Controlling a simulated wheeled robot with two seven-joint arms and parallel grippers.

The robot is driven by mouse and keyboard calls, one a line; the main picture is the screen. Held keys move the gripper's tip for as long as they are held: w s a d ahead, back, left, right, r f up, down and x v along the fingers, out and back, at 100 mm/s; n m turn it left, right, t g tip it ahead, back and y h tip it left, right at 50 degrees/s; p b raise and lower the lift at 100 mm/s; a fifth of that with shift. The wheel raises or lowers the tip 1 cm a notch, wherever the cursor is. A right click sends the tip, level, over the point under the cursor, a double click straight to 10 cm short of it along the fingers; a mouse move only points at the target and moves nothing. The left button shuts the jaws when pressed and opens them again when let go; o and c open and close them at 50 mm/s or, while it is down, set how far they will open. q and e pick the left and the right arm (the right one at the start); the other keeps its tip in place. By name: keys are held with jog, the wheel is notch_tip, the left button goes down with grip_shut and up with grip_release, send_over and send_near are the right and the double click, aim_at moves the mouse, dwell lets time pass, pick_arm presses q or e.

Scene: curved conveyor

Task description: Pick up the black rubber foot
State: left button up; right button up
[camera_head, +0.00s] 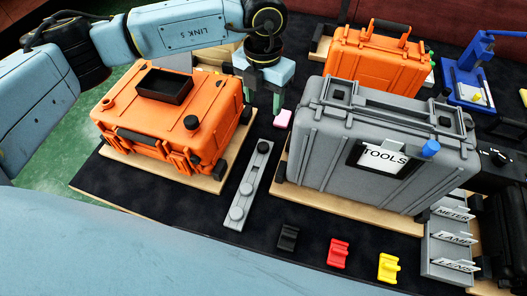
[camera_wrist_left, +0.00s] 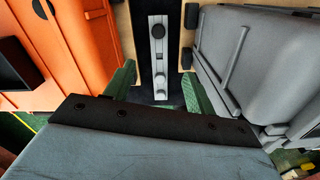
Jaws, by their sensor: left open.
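A small dark round piece, likely the black rubber foot (camera_head: 263,147), sits at the far end of a grey bar (camera_head: 251,180). In the left wrist view the same black disc (camera_wrist_left: 158,31) sits on the bar (camera_wrist_left: 159,52), with lighter grey round knobs nearer the gripper. My left gripper (camera_head: 266,100) is open and empty, fingers pointing down, above and beyond the bar between the two cases. Its green fingers (camera_wrist_left: 160,88) stand apart on either side of the bar in the wrist view. My right gripper is not seen.
An orange case (camera_head: 170,120) stands left of the bar and a grey TOOLS case (camera_head: 385,150) right, leaving a narrow gap. A pink block (camera_head: 283,118) lies near the fingers. Black (camera_head: 288,238), red (camera_head: 338,252) and yellow (camera_head: 388,267) clips lie in front.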

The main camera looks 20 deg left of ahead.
pick_arm(q)
notch_tip(320, 180, down, 5)
jog(key=b, duration=0.4)
send_over(263, 146)
jog(key=f, duration=0.7)
jog(key=shift+s+d+f+b, duration=0.2)
jog(key=shift+s+b, duration=0.1)
jog(key=shift+b, duration=0.1)
jog(key=shift+f, duration=0.5)
jog(key=f, duration=0.2)
jog(key=f+b, duration=0.1)
jog(key=shift+w+a+f, duration=0.15)
jog(key=shift+w+f, duration=0.15)
jog(key=shift+f, duration=0.6)
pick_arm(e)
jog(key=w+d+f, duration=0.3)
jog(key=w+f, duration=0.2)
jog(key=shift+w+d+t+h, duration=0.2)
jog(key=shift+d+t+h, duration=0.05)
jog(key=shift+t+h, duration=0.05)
pick_arm(q)
jog(key=shift+c, duration=0.4)
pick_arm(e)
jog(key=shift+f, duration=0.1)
pick_arm(q)
jog(key=c, duration=1)
